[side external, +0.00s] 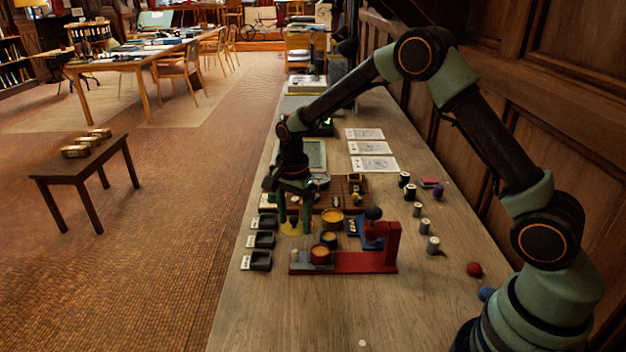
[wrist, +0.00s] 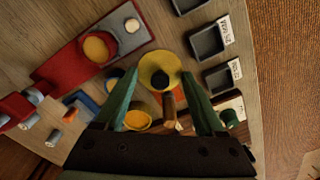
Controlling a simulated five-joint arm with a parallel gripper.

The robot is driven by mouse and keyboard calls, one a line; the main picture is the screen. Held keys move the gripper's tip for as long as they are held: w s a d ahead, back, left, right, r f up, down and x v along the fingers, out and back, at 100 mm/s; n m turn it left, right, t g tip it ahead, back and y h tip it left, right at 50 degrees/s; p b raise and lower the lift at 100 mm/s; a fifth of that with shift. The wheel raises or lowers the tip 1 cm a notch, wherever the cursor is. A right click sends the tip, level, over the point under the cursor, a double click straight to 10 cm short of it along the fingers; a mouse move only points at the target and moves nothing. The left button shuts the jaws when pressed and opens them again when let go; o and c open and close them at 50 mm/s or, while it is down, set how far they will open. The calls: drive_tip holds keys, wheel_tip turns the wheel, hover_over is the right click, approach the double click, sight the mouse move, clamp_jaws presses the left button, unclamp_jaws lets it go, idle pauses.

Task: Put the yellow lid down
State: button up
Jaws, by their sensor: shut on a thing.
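The yellow lid (side external: 290,229) is a round disc with a dark knob, near the left edge of the bench. It also shows in the wrist view (wrist: 158,59), with the knob towards me. My gripper (side external: 294,227) points down and is shut on the lid; in the wrist view its green fingers (wrist: 160,74) stand on either side of the disc. I cannot tell whether the lid's underside touches the bench. A round pot with a yellow-orange top (side external: 320,252) stands on a red fixture (side external: 352,264) to the right of the lid.
Small dark trays with white labels (side external: 261,262) line the bench's left edge, close to the lid. More yellow-topped pots (side external: 332,216) stand to its right. Several spools (side external: 432,245) and a red ball (side external: 474,269) lie farther right. The near bench is mostly clear.

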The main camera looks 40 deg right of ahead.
sight(294, 229)
drive_tip(key=shift+f, duration=2.2)
drive_tip(key=shift+f, duration=0.1)
drive_tip(key=o, duration=1)
drive_tip(key=shift+o, duration=0.2)
